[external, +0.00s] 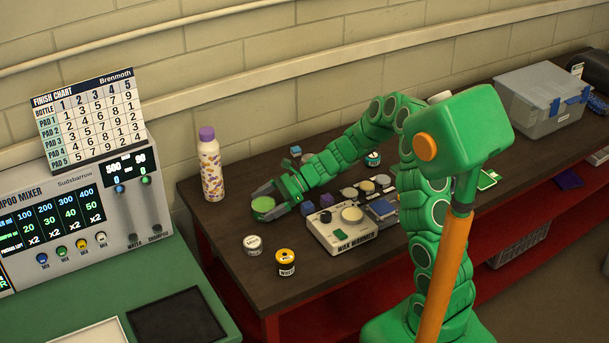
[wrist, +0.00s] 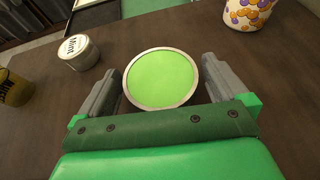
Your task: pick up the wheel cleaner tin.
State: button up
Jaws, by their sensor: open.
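My gripper (external: 268,198) is open near the left end of the dark wooden bench (external: 232,277). A round tin with a bright green top (external: 263,205) and a silver rim sits between its fingers. In the wrist view, the green-topped tin (wrist: 161,80) lies between the two grey fingers (wrist: 162,88), with a small gap visible at the right. No label shows on it, so I cannot tell from words whether it is the wheel cleaner.
A patterned bottle with a purple cap (external: 210,165) stands behind my gripper. A wax warmer (external: 340,232) and several small blocks and tins lie to the right. A clear grey bin (external: 541,101) is at the far right. The shampoo mixer (external: 75,225) stands left, on a green counter.

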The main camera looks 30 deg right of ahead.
jog(key=shift+a+f, duration=0.25)
jog(key=shift+a, duration=0.3)
jog(key=c, duration=1)
jog(key=shift+w+r, duration=0.1)
jog(key=shift+r, duration=0.05)
